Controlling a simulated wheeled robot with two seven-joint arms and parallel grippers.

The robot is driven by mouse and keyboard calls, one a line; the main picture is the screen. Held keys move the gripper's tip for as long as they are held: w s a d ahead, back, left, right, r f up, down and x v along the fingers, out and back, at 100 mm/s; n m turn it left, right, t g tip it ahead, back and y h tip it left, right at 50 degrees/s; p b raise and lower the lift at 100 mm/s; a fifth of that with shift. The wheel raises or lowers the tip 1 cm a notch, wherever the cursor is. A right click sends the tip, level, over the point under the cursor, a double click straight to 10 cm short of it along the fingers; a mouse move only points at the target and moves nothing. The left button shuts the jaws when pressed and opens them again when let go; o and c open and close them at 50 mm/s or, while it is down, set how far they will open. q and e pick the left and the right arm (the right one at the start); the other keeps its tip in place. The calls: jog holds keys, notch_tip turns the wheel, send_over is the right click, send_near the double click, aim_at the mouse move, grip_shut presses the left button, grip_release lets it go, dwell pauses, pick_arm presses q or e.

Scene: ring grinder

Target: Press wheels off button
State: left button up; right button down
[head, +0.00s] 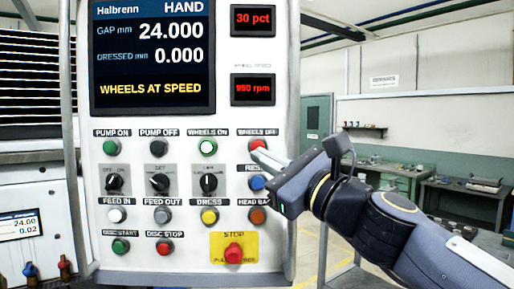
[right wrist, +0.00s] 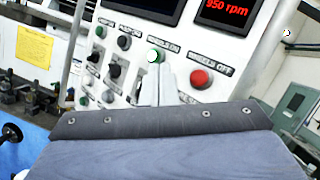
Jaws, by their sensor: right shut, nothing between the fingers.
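The red wheels off button (head: 258,144) is at the right end of the top button row on the white control panel (head: 228,95). It also shows in the right wrist view (right wrist: 200,79), uncovered. The wheels on button (head: 208,147) left of it is lit green. My right gripper (head: 258,155) is shut and empty, its fingertips just below the wheels off button in the head view. In the right wrist view the fingers (right wrist: 166,80) point between the green and red buttons. I cannot tell whether they touch the panel. My left gripper is not in view.
The screen (head: 152,55) reads WHEELS AT SPEED, with red rpm digits (head: 252,89) lit beside it. Other buttons and black knobs (head: 160,184) crowd the rows below. A red stop button (head: 233,252) on yellow is at the bottom. Workbenches stand behind, right.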

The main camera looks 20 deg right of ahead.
send_near(253, 144)
jog(key=shift+w+a+r, duration=0.25)
jog(key=shift+w+a, duration=0.35)
jog(key=shift+w+a+r, duration=0.3)
jog(key=shift+w+a, duration=0.3)
jog(key=shift+w+a+r, duration=0.25)
jog(key=shift+w+a, duration=0.35)
dwell(0.8)
jog(key=shift+w, duration=0.4)
jog(key=shift+w+d+r, duration=0.1)
jog(key=shift+w+d, duration=0.25)
jog(key=shift+w, duration=0.05)
dwell(1.0)
jog(key=shift+a, duration=0.1)
dwell(0.5)
jog(key=shift+s+a+f, duration=0.3)
jog(key=shift+s+a, duration=0.15)
jog(key=shift+a, duration=0.15)
